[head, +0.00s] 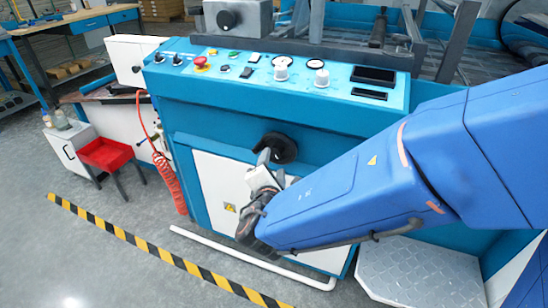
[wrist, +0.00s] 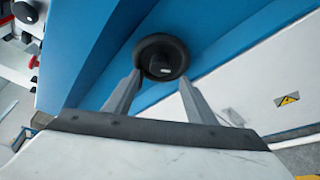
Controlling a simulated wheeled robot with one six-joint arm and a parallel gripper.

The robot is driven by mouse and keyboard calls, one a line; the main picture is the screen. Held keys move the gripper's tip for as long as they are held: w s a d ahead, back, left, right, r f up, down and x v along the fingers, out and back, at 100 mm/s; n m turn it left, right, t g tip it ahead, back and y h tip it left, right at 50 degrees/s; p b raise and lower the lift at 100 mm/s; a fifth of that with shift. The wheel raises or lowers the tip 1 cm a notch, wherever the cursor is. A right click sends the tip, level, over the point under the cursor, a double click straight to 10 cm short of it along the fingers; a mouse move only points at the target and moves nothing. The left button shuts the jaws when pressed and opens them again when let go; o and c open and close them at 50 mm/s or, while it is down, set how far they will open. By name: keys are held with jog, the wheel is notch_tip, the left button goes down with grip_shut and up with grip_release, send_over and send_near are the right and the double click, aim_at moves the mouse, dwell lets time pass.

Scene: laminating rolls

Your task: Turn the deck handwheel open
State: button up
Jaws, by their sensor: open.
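The deck handwheel (head: 284,147) is a round black wheel on the blue front of the machine, below the control panel. In the wrist view the handwheel (wrist: 162,57) shows its dark rim and hub ahead of my fingers. My gripper (head: 264,160) is in front of the wheel, and my blue arm reaches in from the right. In the wrist view my gripper (wrist: 160,82) is open, with one grey finger at each side of the wheel's lower part. I cannot tell whether the fingers touch the rim. Part of the wheel is hidden behind the gripper in the head view.
The control panel (head: 290,75) with a red button (head: 200,62) and several knobs lies above the wheel. A red coiled hose (head: 170,183) hangs at the machine's left. A white floor pipe (head: 250,258) and striped tape (head: 140,244) run in front. A red tray (head: 104,154) stands left.

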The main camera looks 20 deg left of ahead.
aim_at(274, 154)
jog(key=shift+x, duration=2.75)
jog(key=c, duration=1)
